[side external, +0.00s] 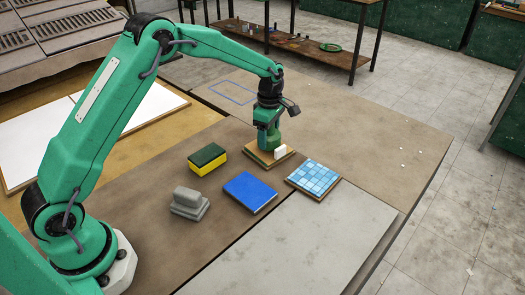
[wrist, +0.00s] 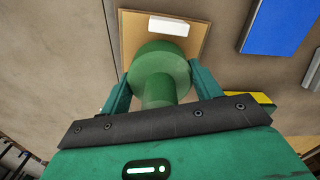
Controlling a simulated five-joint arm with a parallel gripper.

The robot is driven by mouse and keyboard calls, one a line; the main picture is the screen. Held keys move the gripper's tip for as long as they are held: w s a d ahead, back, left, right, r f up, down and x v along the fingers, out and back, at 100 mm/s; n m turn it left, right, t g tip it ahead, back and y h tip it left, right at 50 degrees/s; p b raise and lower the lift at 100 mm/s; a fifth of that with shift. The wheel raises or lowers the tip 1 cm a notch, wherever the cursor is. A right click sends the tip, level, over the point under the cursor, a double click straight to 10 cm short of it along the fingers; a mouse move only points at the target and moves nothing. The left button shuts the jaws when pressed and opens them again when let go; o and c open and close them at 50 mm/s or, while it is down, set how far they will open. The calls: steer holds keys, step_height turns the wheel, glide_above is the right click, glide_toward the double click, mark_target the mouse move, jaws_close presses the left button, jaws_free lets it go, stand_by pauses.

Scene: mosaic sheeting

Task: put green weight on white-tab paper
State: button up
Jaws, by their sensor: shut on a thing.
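The green weight (wrist: 160,62) is a round, wide-topped piece with a narrower neck, between the two green fingers of my gripper (wrist: 160,84) in the wrist view. My gripper (side external: 269,136) is shut on it and points down in the side view. The tan square paper (side external: 257,157) with a white raised tab (side external: 281,152) lies directly under the weight. In the wrist view the paper (wrist: 134,28) shows behind the weight, with the tab (wrist: 168,26) near its far edge. I cannot tell whether the weight touches the paper.
A blue book-like block (side external: 250,191) and a blue mosaic tile (side external: 314,177) lie in front of the paper. A green and yellow sponge (side external: 207,158) and a grey stepped block (side external: 189,203) are at left. A blue outlined rectangle (side external: 233,92) marks clear table behind.

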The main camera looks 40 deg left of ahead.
steer(key=shift+f, duration=0.65)
steer(key=o, duration=1.5)
steer(key=shift+f, duration=0.15)
step_height(320, 180, up, 12)
steer(key=shift+r, duration=0.1)
